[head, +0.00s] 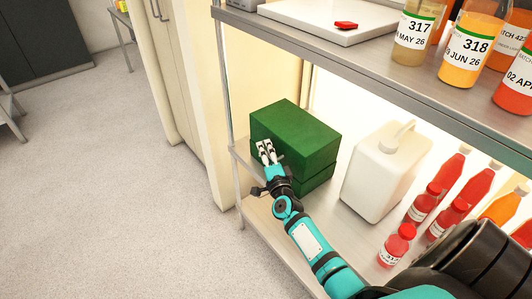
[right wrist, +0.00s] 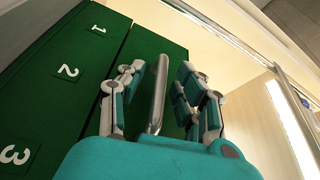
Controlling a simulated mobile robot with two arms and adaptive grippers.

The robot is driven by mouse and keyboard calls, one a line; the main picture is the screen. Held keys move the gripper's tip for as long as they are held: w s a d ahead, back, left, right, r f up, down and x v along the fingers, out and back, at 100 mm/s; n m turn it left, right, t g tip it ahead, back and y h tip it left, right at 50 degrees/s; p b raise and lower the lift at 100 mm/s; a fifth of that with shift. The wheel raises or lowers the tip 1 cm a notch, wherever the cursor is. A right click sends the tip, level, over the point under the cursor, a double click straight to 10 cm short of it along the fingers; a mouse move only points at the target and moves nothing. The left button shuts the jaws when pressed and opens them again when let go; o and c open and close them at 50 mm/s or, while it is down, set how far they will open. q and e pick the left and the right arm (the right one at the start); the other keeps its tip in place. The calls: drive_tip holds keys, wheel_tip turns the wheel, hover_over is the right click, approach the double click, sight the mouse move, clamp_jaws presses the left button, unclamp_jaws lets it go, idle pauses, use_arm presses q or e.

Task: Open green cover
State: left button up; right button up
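A dark green box (head: 297,134) with a seam between its upper and lower parts sits on the lower shelf in the head view. My right gripper (head: 266,152) is at its front left face. In the right wrist view the green face (right wrist: 45,85) carries white numbers 1, 2 and 3, and a second green panel (right wrist: 140,48) lies beside it. A metal bar handle (right wrist: 159,85) stands between the fingers of my right gripper (right wrist: 160,95). The fingers are spread, with gaps visible on both sides of the bar. My left gripper is not in view.
A white jug (head: 378,180) stands right of the box, with several red and orange bottles (head: 397,244) farther right. The upper shelf (head: 370,72) overhangs them and holds more bottles and a white board (head: 320,14) with a red item.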

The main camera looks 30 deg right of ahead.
clamp_jaws()
idle(0.3)
